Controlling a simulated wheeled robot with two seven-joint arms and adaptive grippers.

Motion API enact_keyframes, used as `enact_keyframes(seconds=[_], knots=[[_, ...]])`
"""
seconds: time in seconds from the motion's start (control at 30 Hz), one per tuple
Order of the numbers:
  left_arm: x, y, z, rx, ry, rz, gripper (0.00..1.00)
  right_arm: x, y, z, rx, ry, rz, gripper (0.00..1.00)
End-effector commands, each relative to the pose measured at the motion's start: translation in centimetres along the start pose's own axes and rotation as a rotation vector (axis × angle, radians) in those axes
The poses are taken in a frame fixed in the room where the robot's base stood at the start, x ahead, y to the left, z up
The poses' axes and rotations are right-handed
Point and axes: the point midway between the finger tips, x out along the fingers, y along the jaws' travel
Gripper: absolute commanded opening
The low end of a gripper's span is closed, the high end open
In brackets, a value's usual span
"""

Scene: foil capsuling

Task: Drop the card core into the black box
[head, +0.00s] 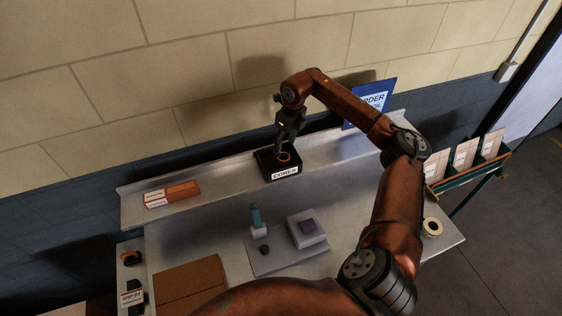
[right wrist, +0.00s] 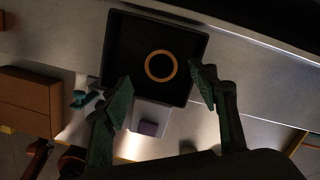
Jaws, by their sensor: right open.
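The black box (head: 265,161) with a "CORES" label stands on the raised shelf against the wall. In the right wrist view the black box (right wrist: 125,42) is seen from above. The card core is a tan ring (head: 284,157), below my right gripper (head: 286,146) and within the box's outline. The card core (right wrist: 160,52) shows whole inside the box opening in the right wrist view; I cannot tell if it touches the floor of the box. My right gripper (right wrist: 160,82) is open, its fingers apart and clear of the core. My left gripper is not in view.
A brown carton (head: 172,194) lies on the shelf at left. On the bench below are a grey plate with a teal-topped tool (head: 256,217), a white block with a purple top (head: 308,227), a brown board (head: 188,285) and a tape roll (head: 432,228). A blue sign (head: 372,100) stands behind my arm.

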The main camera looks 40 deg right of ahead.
Motion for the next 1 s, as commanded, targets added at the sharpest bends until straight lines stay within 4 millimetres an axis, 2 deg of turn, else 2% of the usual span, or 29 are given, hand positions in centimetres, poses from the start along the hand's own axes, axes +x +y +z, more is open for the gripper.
enact_keyframes(seconds=[0.03, 0.2, 0.4, 0.57, 1.0], knots=[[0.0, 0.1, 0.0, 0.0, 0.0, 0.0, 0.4, -1.2, -0.1, 0.1, 0.0, -0.003, -0.004, 0.54], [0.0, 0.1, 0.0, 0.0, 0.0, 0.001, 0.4, -4.7, -0.1, 0.1, 0.001, -0.003, -0.003, 0.54], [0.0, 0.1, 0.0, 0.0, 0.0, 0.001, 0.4, -7.3, -0.1, 0.0, 0.001, 0.0, -0.002, 0.54], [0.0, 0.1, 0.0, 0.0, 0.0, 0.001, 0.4, -8.0, -0.1, 0.0, 0.001, -0.001, -0.001, 0.54], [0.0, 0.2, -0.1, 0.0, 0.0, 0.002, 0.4, -8.1, 0.0, 0.0, 0.001, 0.0, 0.0, 0.54]])
